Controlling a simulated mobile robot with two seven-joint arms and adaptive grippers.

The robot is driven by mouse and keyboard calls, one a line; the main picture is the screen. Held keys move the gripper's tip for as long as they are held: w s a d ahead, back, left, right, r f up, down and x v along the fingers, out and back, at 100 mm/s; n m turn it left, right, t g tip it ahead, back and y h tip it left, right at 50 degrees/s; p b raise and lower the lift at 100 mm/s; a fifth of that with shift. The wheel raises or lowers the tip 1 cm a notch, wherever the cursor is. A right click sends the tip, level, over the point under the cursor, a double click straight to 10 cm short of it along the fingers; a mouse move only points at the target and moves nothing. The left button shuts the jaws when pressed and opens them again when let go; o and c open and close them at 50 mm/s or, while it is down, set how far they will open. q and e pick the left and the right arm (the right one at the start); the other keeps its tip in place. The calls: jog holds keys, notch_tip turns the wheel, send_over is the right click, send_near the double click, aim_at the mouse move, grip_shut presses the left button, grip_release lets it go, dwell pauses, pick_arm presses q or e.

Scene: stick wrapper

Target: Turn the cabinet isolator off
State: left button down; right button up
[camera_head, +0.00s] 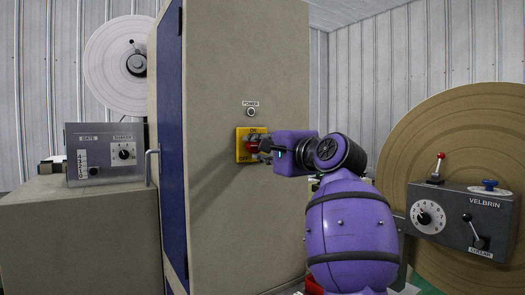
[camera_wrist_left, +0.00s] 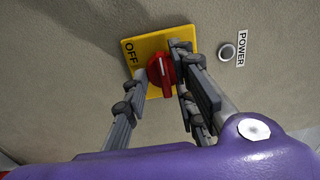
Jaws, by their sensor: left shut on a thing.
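The cabinet isolator is a yellow plate (camera_head: 240,157) with a red knob (camera_head: 252,147) on the beige cabinet face. ON is printed at its top and OFF at its lower left. In the left wrist view the yellow plate (camera_wrist_left: 130,62) shows OFF at the upper left, and the red knob (camera_wrist_left: 161,72) has a white mark near the top of that picture. My left gripper (camera_head: 264,147) comes from the right and is shut on the red knob; its fingers (camera_wrist_left: 158,80) lie on either side of it. The fingers hide part of the plate. My right gripper is not in view.
A POWER lamp (camera_head: 251,112) sits above the isolator. The blue cabinet door (camera_head: 171,150) with a handle is at the left. A GATE/SHAKER box (camera_head: 104,153) stands left. A grey VELBRIN control box (camera_head: 463,219) and a large brown disc (camera_head: 470,125) are right.

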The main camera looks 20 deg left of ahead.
pick_arm(q)
jog(key=shift+a+f, duration=0.2)
jog(key=shift+f, duration=0.3)
jog(key=c, duration=1.8)
grip_release()
jog(key=shift+o, duration=1.2)
jog(key=shift+s, duration=0.1)
jog(key=shift+r, duration=0.2)
jog(key=shift+s+d, duration=0.15)
jog(key=shift+d, duration=0.05)
jog(key=v, duration=1.1)
jog(key=shift+d, duration=0.3)
